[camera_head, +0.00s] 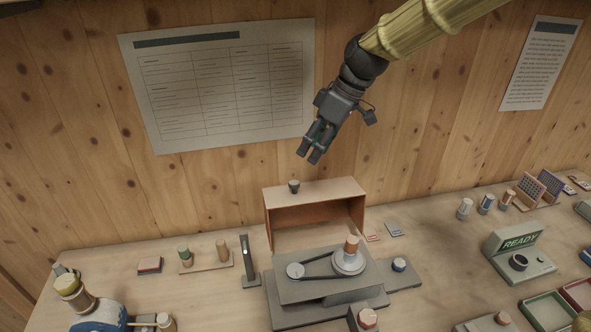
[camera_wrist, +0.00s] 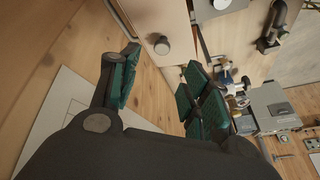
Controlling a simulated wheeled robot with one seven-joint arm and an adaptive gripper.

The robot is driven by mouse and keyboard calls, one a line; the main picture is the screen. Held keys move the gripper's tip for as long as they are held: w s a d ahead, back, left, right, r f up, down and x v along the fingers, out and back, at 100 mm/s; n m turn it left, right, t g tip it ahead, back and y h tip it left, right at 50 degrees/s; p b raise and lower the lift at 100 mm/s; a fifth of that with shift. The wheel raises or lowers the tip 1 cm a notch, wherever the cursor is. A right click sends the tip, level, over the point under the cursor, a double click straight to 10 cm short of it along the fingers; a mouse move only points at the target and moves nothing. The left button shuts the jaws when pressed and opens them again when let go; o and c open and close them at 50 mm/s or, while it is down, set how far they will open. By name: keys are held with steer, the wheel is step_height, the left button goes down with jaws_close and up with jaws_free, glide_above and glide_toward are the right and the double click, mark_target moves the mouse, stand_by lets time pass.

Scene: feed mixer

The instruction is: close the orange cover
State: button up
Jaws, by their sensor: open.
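The orange cover (camera_head: 340,191) is a box-like hood with a pale wooden top and orange inner walls. It stands behind the grey belt machine (camera_head: 318,287), with its open side facing the camera. A dark round knob (camera_head: 293,187) sits on its top, left of the middle. The belt and two pulleys in front are exposed. My gripper (camera_head: 309,155) is open and empty in the air, above the cover and slightly right of the knob. In the wrist view the knob (camera_wrist: 162,46) shows beyond the open fingers (camera_wrist: 160,70), apart from them.
A grey upright lever (camera_head: 248,262) stands left of the machine. A READY display unit (camera_head: 518,254) and trays (camera_head: 547,312) are at the right. Small pegs (camera_head: 222,250) stand at the left. The wooden wall is close behind the cover.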

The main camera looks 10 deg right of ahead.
mark_target(295, 182)
steer(key=shift+p+x, duration=1.5)
steer(key=shift+x, duration=3.65)
steer(key=shift+s, duration=0.1)
jaws_close()
